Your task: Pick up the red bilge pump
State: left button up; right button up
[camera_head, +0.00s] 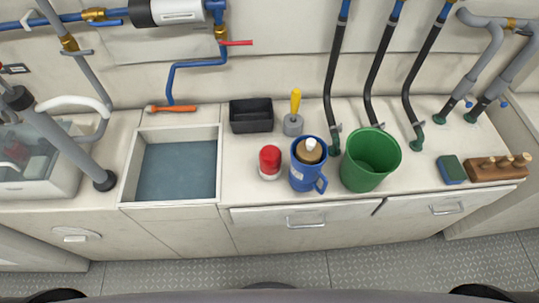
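The red bilge pump (270,160) stands upright on the pale counter, near its front edge. It has a red, rounded cylindrical body and a whitish base. A blue mug (308,176) stands close to its right, with a round wooden-looking thing with a white top in it. The pump's top and front are unobstructed. Neither of my grippers shows in this view.
A recessed basin (178,170) lies left of the pump. Behind are a black tray (251,115) and a yellow-handled tool (294,112). A green bucket (370,160), sponge (451,169) and wooden block (485,170) stand right. Black hoses (334,90) rise behind.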

aim_at(271, 167)
jog(key=j+z, duration=0.2)
jog(key=j, duration=0.35)
jog(key=k+j+z, duration=0.15)
jog(key=j, duration=0.35)
jog(key=j+z, duration=0.2)
jog(key=j, duration=0.35)
